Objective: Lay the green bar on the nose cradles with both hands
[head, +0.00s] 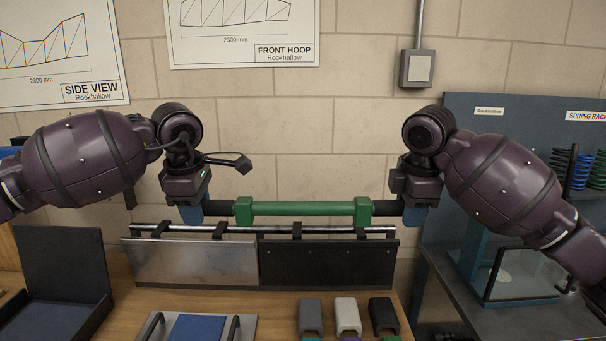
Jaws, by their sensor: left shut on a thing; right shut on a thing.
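The green bar (303,209) has a green middle with thicker green blocks and dark ends, and it is held about level across the middle of the head view. My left gripper (205,208), with blue fingers, is shut on its left end. My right gripper (411,212) is shut on its right end. The fingers hide the bar's tips. In the picture the bar lies just above a pale metal rail; I cannot tell the gap in depth. I cannot clearly make out the nose cradles.
The metal rail (270,229) carries black clips, with a silver panel (195,262) and a black panel (328,263) below. Grey, white and black blocks (346,315) stand in front. An open dark case (62,262) is at left, a spring rack (530,120) at right.

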